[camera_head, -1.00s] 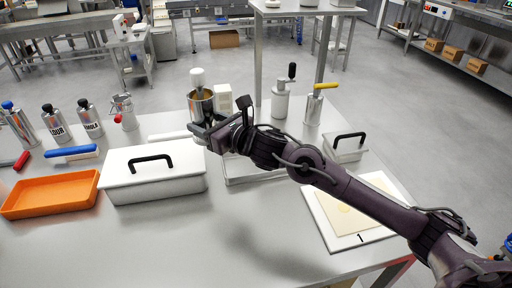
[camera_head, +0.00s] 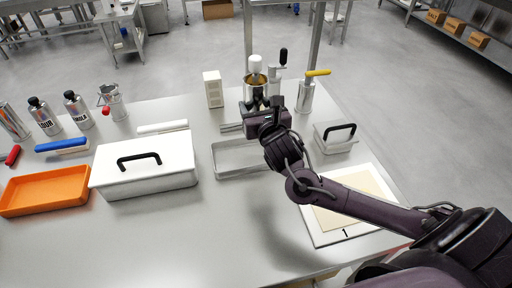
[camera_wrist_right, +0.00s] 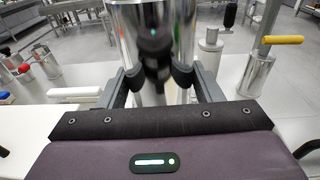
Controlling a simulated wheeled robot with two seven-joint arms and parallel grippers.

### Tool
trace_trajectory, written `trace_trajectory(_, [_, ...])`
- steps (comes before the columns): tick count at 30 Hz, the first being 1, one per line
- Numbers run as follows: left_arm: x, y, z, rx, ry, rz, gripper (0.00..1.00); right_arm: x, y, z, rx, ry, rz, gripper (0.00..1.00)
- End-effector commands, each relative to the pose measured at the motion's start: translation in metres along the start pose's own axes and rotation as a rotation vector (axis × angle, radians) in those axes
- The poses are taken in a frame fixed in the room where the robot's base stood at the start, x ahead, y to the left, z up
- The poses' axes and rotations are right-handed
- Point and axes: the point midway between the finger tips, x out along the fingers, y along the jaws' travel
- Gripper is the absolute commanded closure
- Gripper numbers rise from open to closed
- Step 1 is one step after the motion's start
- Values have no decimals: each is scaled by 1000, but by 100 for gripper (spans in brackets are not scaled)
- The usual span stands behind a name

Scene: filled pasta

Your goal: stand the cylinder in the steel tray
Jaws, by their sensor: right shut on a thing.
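My right gripper (camera_head: 258,106) is shut on a shiny steel cylinder (camera_head: 255,91) with a yellowish inside and a white knob at its top. The cylinder is upright, held beyond the far side of the steel tray (camera_head: 216,162). In the right wrist view the cylinder (camera_wrist_right: 122,30) stands between the two fingers (camera_wrist_right: 153,80) and reflects them; its top is out of that picture. The tray is shallow and lies on the table, its right part hidden by my right arm. The cylinder's bottom is hidden behind the gripper. My left gripper is not in view.
Two more cylinders, one with a black handle (camera_head: 283,57) and one with a yellow handle (camera_head: 306,95), stand close right of the held one. A white box (camera_head: 213,90) stands left. A lidded white container (camera_head: 145,185) and lidded bin (camera_head: 335,143) flank the tray.

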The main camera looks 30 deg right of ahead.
Motion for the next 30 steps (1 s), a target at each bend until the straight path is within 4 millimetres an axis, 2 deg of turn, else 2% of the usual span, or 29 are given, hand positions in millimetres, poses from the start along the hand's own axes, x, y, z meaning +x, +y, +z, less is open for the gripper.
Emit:
trace_trajectory(1, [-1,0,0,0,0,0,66,1,0,-14,1,1,0,61])
trace_trajectory(6, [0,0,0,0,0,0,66,6,0,-58,2,0,-1,61])
trace_trajectory(12, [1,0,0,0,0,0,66,10,0,-97,3,-4,0,61])
trace_trajectory(19, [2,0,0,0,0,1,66,12,1,-115,2,-4,1,61])
trace_trajectory(25, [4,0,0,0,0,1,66,15,1,-144,3,-3,0,61])
trace_trajectory(30, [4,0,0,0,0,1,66,16,0,-151,2,-6,1,61])
